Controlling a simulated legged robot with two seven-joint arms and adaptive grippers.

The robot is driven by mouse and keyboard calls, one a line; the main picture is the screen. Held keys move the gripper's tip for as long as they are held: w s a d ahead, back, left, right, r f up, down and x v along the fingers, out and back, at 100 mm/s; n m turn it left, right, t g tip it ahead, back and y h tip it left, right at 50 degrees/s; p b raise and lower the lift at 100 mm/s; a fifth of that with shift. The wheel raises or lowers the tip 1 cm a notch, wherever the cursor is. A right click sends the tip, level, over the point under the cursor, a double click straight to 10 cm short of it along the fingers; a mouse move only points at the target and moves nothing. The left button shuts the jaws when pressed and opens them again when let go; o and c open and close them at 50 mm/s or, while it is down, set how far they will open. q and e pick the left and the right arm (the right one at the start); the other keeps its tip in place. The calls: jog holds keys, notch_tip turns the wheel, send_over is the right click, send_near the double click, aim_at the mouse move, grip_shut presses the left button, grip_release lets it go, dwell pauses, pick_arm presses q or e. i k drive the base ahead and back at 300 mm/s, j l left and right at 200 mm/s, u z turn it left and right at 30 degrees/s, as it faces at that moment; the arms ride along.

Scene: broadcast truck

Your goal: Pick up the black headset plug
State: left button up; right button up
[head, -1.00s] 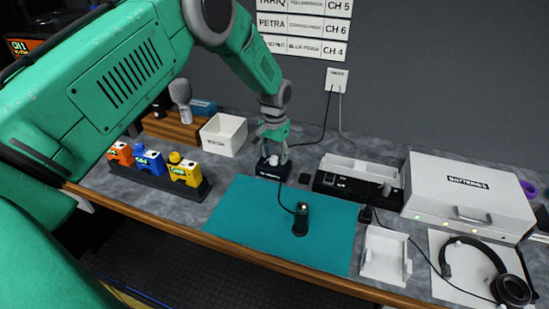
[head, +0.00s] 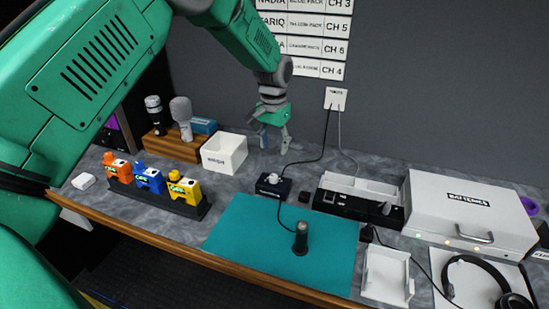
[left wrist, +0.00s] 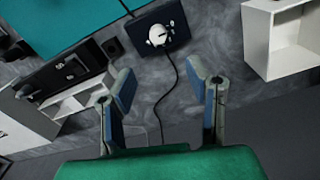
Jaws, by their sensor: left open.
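A small black piece (head: 366,233) sits at the end of the headset's thin black cable, between the teal mat and the black strip; it looks like the headset plug. The headset (head: 482,283) lies at the lower right, partly cut off by the frame. My left gripper (head: 274,146) is open and empty, raised behind a dark box with a white knob (head: 272,184), well left of the plug. In the left wrist view my open fingers (left wrist: 160,80) have only counter and a black cable between them, with the knob box (left wrist: 165,28) beyond. My right gripper is not in view.
The teal mat (head: 250,235) bears an upright black cylinder (head: 300,239). A small black block (head: 304,197) lies near the knob box. A black strip (head: 345,202), white case (head: 468,207), white tray (head: 387,278) and white bin (head: 224,152) stand around. Colored packs (head: 150,177) sit left.

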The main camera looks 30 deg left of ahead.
aim_at(368, 229)
jog(key=k, duration=1)
